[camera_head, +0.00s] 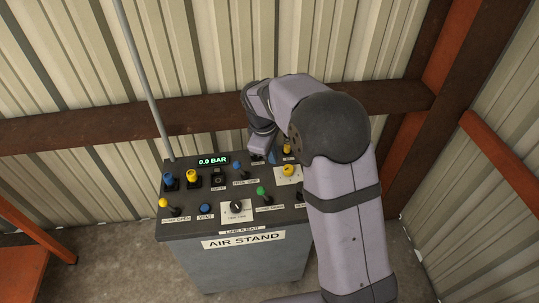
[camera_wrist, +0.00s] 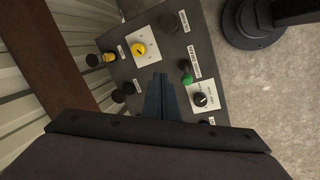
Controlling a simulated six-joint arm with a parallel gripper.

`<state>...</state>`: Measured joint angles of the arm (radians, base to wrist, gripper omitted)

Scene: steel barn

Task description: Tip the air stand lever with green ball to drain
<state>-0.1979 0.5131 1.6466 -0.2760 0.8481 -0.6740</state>
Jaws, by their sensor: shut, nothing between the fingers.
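The lever with the green ball (camera_head: 261,191) stands on the sloped top of the grey air stand (camera_head: 235,262), right of the middle. Its ball leans up and to the left of its black base in the head view; the label below is too small to read. In the wrist view the green ball (camera_wrist: 187,80) lies just right of my fingertips, apart from them in the picture. My gripper (camera_wrist: 158,78) is shut and empty, pointing down at the panel. In the head view its blue fingertips (camera_head: 271,156) show over the panel's back right, partly hidden by my arm.
A black selector knob (camera_head: 237,206) on a white plate is left of the green lever. A yellow knob (camera_head: 289,170) on a white plate is behind it. Blue and yellow controls fill the left side. The display (camera_head: 212,161) reads 0.0 BAR. A corrugated wall stands close behind.

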